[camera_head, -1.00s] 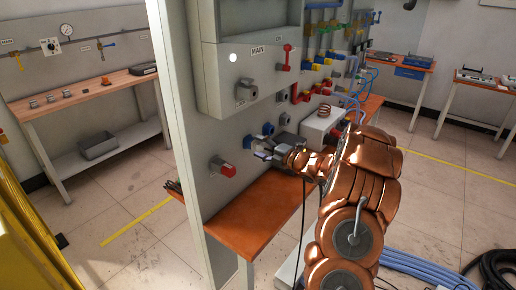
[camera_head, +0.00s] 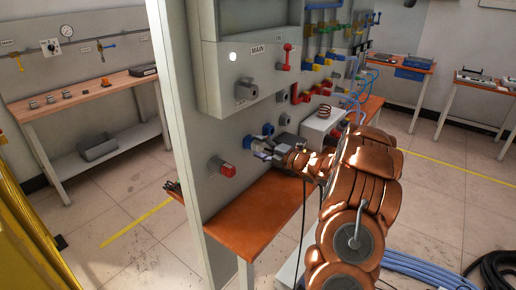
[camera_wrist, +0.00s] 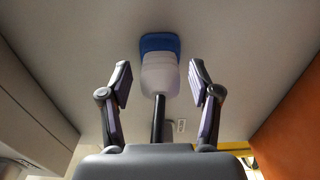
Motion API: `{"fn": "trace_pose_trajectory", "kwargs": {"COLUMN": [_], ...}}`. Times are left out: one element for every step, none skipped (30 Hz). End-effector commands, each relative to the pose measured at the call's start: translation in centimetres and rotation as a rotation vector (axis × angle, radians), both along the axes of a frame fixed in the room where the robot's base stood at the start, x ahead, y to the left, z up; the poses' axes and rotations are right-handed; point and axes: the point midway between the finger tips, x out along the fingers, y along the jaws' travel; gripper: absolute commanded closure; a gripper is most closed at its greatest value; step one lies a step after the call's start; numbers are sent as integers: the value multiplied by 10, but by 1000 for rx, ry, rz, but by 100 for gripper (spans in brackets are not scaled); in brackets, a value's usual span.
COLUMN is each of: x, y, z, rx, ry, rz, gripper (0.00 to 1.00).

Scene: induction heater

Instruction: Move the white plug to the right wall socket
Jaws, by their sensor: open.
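The white plug (camera_wrist: 160,75) sits against a blue wall socket (camera_wrist: 160,42) in the wrist view, with its dark cable running back toward my wrist. My gripper (camera_wrist: 160,84) is open, with one finger on each side of the plug and cable and a visible gap on both sides. In the head view my gripper (camera_head: 262,150) is close to the grey panel at two blue sockets, a left one (camera_head: 247,142) and a right one (camera_head: 268,128). The plug is too small and covered to make out there, so I cannot tell which socket holds it.
A red-and-grey switch (camera_head: 222,168) sticks out from the panel left of my gripper. The MAIN box (camera_head: 225,90) projects above. An orange-brown bench top (camera_head: 245,215) lies below. A white box with a copper coil (camera_head: 322,128) stands to the right.

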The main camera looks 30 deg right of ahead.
Motion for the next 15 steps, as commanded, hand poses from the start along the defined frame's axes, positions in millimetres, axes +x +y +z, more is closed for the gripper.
{"fn": "trace_pose_trajectory", "kwargs": {"x": [0,0,0,0,0,0,0,0,0,0,0,0,0,0,0], "y": [0,0,0,0,0,0,0,0,0,0,0,0,0,0,0], "z": [-1,-1,-1,-1,-1,-1,-1,-1,0,0,0,0,0,0,0], "rx": [-1,-1,-1,-1,-1,-1,-1,-1,-1,-1,-1,0,0,0,0], "ry": [0,0,0,0,0,0,0,0,0,0,0,0,0,0,0], "rz": [0,0,0,0,0,0,0,0,0,0,0,-1,-1,-1,-1], "gripper": [38,38,38,38,38,38,38,38,38,38,38,38,38,38,39]}}
